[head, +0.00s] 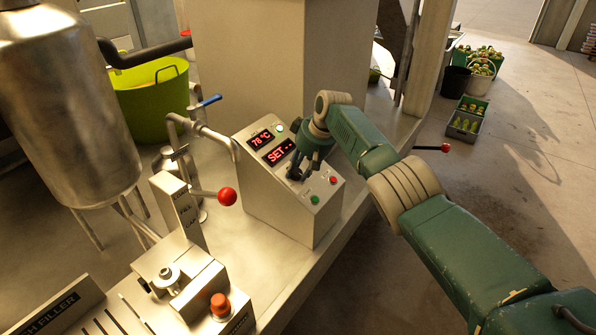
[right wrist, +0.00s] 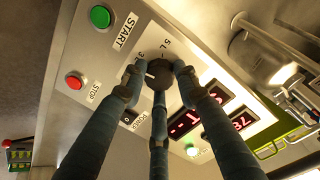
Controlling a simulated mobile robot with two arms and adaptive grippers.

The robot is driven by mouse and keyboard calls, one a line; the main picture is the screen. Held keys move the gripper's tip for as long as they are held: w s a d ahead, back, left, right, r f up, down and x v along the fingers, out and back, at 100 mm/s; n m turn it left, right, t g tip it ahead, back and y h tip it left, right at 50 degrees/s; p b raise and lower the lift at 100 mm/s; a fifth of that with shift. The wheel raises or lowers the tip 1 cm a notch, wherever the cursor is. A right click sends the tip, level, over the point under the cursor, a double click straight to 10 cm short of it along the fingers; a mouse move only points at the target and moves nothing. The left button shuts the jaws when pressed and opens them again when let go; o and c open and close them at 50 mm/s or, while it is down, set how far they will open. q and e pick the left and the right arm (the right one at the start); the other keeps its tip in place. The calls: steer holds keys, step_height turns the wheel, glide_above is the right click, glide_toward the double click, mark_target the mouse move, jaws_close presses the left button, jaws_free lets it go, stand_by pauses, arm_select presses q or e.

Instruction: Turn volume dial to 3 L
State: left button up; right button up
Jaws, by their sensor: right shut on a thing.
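The volume dial (right wrist: 157,73) is a dark round knob on the sloped face of the grey control box (head: 290,220). In the right wrist view, "3 L" and "5 L" labels stand beside it. A small white mark shows on the knob, but I cannot tell exactly which label it points to. My right gripper (head: 296,170) reaches down to the panel, its three dark fingers closed around the dial, also in the right wrist view (right wrist: 158,85). In the head view the fingers hide the dial. My left gripper is not in view.
A green START button (right wrist: 100,16) and a red STOP button (right wrist: 75,80) sit near the dial. A red-knobbed lever (head: 228,197) and pipes stand left of the box. A green tub (head: 150,105) is behind.

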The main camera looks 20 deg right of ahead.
steer(key=shift+s+f+m, duration=0.3)
steer(key=shift+f+m, duration=0.2)
steer(key=shift+m, duration=0.1)
steer(key=o, duration=1.2)
steer(key=shift+c, duration=0.2)
steer(key=shift+d+r, duration=0.1)
steer(key=shift+r, duration=0.15)
steer(key=shift+w+r, duration=0.1)
steer(key=shift+r, duration=0.4)
steer(key=v, duration=1.1)
steer(key=shift+d+f, duration=0.1)
